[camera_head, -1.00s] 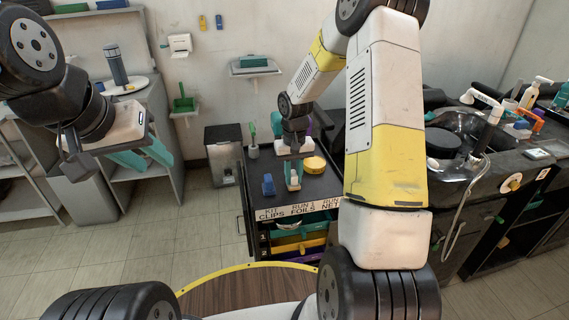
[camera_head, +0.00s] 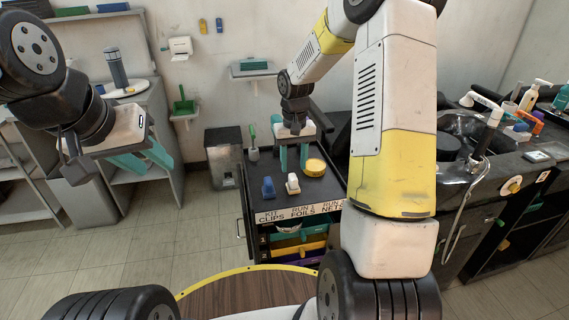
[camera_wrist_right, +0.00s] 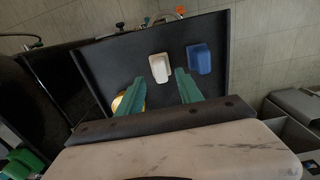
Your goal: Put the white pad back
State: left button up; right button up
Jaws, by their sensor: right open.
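The white pad (camera_head: 293,183) lies on the dark top of the drawer cart (camera_head: 318,190), close to its front edge. It also shows in the right wrist view (camera_wrist_right: 159,68), beyond and between the fingertips. My right gripper (camera_head: 293,168) is open and empty, with its teal fingers pointing down above the cart, just behind the pad in the head view and apart from it. My left gripper (camera_head: 144,162) is at the left, away from the cart, with its teal fingers spread and nothing between them.
A blue pad (camera_head: 268,187) lies left of the white pad, also in the wrist view (camera_wrist_right: 200,59). A yellow round thing (camera_head: 315,167) sits to the right, behind. A green brush (camera_head: 252,142) stands at the cart's back left. A sink counter (camera_head: 500,165) is at right.

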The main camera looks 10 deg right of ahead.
aim_at(293, 177)
jog(key=s+r+t, duration=0.2)
jog(key=s+r, duration=0.4)
jog(key=r, duration=0.3)
jog(key=s+r+t, duration=0.1)
jog(key=s+r, duration=0.4)
jog(key=r, duration=0.4)
jog(key=s+a+r+t+y, duration=0.2)
jog(key=s+r+t, duration=0.1)
jog(key=s, duration=1)
jog(key=shift+a, duration=0.1)
